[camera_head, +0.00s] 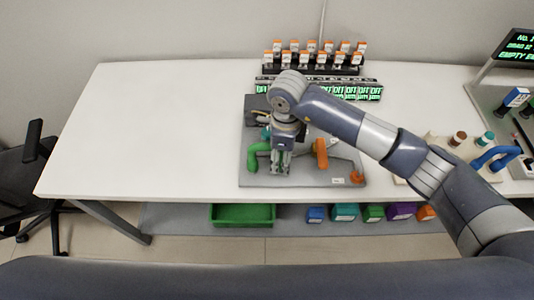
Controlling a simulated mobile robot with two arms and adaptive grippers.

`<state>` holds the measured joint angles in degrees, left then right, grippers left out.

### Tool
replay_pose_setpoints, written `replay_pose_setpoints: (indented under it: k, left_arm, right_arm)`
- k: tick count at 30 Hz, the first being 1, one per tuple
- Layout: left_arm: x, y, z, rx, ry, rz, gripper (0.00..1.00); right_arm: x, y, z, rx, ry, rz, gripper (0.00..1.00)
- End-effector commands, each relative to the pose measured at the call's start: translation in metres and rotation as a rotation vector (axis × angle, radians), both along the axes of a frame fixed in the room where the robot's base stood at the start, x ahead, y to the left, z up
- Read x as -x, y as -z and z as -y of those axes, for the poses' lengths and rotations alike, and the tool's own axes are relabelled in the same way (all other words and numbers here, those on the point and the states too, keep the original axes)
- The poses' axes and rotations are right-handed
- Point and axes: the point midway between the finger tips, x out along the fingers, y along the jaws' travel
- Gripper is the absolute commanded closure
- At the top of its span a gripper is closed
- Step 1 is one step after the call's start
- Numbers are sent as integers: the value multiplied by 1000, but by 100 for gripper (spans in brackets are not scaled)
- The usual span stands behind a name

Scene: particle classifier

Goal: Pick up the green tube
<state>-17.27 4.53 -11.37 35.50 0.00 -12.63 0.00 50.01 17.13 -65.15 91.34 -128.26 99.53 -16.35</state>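The green tube (256,154) is a curved piece on the left part of a grey base plate (318,178) on the white table. My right arm reaches in from the right, and its gripper (280,170) points down over the plate. The gripper is just right of the green tube and partly hides the plate's middle. The fingers are too small to tell whether they are open or shut, or whether they touch the tube. My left gripper is not in view.
An orange tube (321,153) stands right of my gripper. Behind are a row of displays (362,92) and a rack of orange-capped bottles (310,58). A blue tube (495,156) is on a device at right. The table's left half is clear (150,120).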

Motion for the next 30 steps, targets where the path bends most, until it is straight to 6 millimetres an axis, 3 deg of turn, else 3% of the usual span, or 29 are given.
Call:
replay_pose_setpoints:
  k: [1, 6, 13, 20, 30]
  left_arm:
    - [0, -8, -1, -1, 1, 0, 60]
    - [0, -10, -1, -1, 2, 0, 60]
    - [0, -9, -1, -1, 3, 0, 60]
    - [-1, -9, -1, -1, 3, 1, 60]
    - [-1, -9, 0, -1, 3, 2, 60]
  right_arm:
    - [1, 5, 2, 0, 1, -5, 50]
    - [0, 23, 1, 0, 0, -1, 50]
    - [0, 26, 1, -1, -1, 0, 50]
    - [-1, 25, 1, -1, -1, 0, 98]
    - [-1, 24, 1, -2, -1, 1, 98]
